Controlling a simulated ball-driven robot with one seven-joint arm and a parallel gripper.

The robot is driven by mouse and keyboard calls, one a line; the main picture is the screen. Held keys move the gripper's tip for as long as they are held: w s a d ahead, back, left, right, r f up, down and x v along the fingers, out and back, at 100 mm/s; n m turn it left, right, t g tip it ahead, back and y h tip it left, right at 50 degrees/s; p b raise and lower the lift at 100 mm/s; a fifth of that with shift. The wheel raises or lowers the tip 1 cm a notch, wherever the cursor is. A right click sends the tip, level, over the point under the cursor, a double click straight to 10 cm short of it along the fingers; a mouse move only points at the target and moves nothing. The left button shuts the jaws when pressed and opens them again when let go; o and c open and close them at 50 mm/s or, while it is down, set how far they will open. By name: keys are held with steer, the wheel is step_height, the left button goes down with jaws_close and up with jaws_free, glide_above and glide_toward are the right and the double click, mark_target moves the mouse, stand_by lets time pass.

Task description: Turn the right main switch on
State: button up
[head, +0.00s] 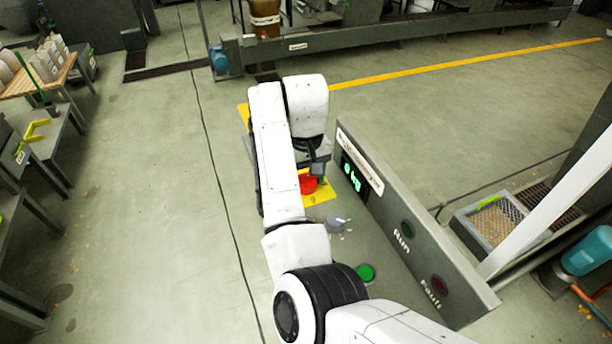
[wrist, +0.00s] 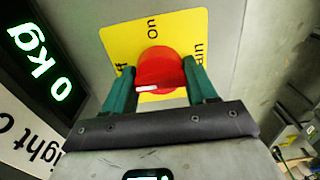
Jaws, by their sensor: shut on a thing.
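The main switch is a red knob (wrist: 158,67) on a yellow plate (wrist: 182,24), near the middle of the wrist view. The plate bears "on" above the knob, partly hidden letters at the left and a partly hidden word at the right. A short white mark on the knob lies at its lower left, away from "on". My gripper (wrist: 158,80) is shut on the knob, one teal finger on each side. In the head view the red knob (head: 308,184) and yellow plate (head: 322,194) show beside my wrist, which partly covers them.
The grey panel (head: 400,232) carries a lit "0 kg" display (head: 351,174), a dark Run lamp (head: 407,230) and a dark Fault lamp (head: 439,285). A grey selector (head: 336,223) and a green button (head: 366,272) sit near my arm. Open floor lies to the left.

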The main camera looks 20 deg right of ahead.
steer(key=c, duration=0.4)
steer(key=shift+r+m+p, duration=0.1)
steer(key=shift+m+p, duration=0.3)
steer(key=m+p, duration=0.2)
steer(key=shift+m, duration=0.4)
steer(key=m+p, duration=0.2)
steer(key=m, duration=0.2)
steer(key=shift+m, duration=0.3)
steer(key=m+p, duration=0.1)
steer(key=m, duration=0.3)
steer(key=shift+m, duration=0.3)
steer(key=m, duration=0.5)
steer(key=shift+w+p, duration=0.1)
steer(key=shift+p, duration=0.25)
